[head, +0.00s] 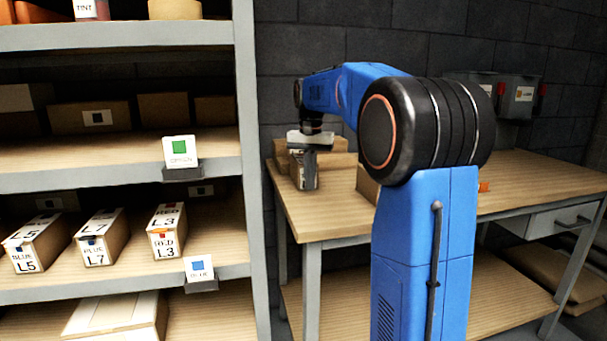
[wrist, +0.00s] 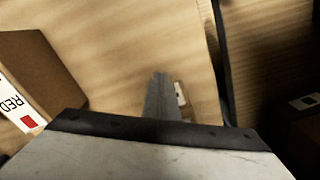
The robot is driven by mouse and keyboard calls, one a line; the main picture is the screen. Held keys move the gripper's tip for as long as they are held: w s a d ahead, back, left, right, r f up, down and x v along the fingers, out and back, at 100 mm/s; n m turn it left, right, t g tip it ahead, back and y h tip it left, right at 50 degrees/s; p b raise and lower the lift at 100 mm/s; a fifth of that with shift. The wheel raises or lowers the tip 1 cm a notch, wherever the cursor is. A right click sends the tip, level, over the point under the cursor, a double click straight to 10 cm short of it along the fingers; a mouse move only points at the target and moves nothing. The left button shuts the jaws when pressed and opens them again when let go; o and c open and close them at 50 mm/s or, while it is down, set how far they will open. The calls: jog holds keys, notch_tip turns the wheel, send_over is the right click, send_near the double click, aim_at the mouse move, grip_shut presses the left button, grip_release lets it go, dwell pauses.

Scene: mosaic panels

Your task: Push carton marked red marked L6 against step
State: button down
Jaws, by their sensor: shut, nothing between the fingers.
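My gripper (head: 310,158) reaches down at the left end of the workbench, in front of a brown carton (head: 299,178). In the wrist view, my shut fingers (wrist: 160,85) point at bare wood with nothing between them. A brown carton (wrist: 45,70) with a white label reading RED and a red square lies left of the fingers, apart from them. Its number is not visible. A low wooden block (head: 340,160), possibly the step, shows behind the gripper in the head view. My arm hides part of the bench.
The bench top (head: 525,180) is clear at right.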

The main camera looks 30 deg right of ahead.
jog(key=shift+w+d, duration=0.2)
jog(key=shift+w, duration=0.4)
jog(key=shift+w+d, duration=0.15)
jog(key=shift+w, duration=0.45)
jog(key=shift+s, duration=0.15)
jog(key=shift+s+a, duration=0.25)
jog(key=shift+s, duration=0.4)
jog(key=shift+s+a, duration=0.2)
jog(key=shift+s, duration=0.45)
notch_tip(320, 180, up, 9)
dwell(0.9)
dwell(0.5)
